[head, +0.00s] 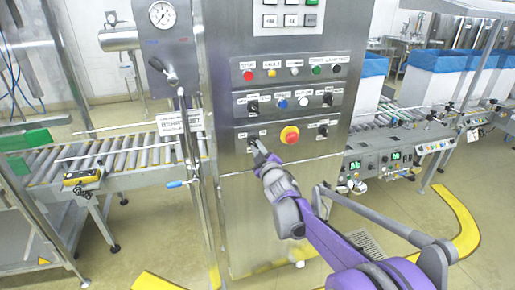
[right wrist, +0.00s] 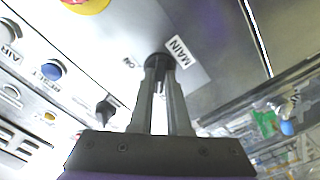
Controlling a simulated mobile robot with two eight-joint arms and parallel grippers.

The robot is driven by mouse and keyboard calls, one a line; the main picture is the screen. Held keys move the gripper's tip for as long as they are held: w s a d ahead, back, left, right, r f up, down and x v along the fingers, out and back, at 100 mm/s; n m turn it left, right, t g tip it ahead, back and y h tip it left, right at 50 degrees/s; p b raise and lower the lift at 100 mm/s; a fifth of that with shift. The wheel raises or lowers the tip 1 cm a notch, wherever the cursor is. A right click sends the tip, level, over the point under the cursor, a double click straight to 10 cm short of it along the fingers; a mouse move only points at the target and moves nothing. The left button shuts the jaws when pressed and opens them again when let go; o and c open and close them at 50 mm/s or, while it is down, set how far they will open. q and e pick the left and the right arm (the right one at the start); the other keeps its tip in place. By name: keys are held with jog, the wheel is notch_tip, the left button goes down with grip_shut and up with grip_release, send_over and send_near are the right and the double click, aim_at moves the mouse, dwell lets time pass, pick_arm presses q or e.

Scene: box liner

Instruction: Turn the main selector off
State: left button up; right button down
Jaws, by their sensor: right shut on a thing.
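The main selector (right wrist: 158,60) is a black rotary knob on the steel panel, beside a white label reading MAIN in the right wrist view. My right gripper (right wrist: 160,75) is shut on this knob, with its two grey fingers on either side of it. The knob's exact pointing direction is hard to tell behind the fingers. My left gripper is not in view.
A red emergency button on a yellow base (head: 290,135) sits right of the gripper. Another black selector (head: 323,130) is farther right. Rows of buttons and knobs (head: 283,103) lie above. Roller conveyors (head: 125,150) flank the cabinet, with blue-lined boxes (head: 435,72) at right.

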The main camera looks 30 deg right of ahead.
jog(key=c, duration=0.9)
grip_release()
jog(key=b+v, duration=0.1)
jog(key=v, duration=0.9)
jog(key=shift+s+a, duration=0.15)
jog(key=shift+s, duration=0.2)
jog(key=s+a+f+m+g+y, duration=0.1)
jog(key=s+a+f+g, duration=0.3)
jog(key=s, duration=0.5)
jog(key=s+a+f+m+g+y+p, duration=0.1)
jog(key=s+a+f+m+g, duration=0.2)
jog(key=s+a+f, duration=0.5)
jog(key=s+a+f+m+g+y, duration=0.2)
jog(key=s+a+f+g, duration=0.3)
jog(key=s, duration=0.5)
jog(key=shift+a+f+p, duration=0.35)
jog(key=shift+a+f, duration=0.35)
jog(key=shift+f, duration=0.2)
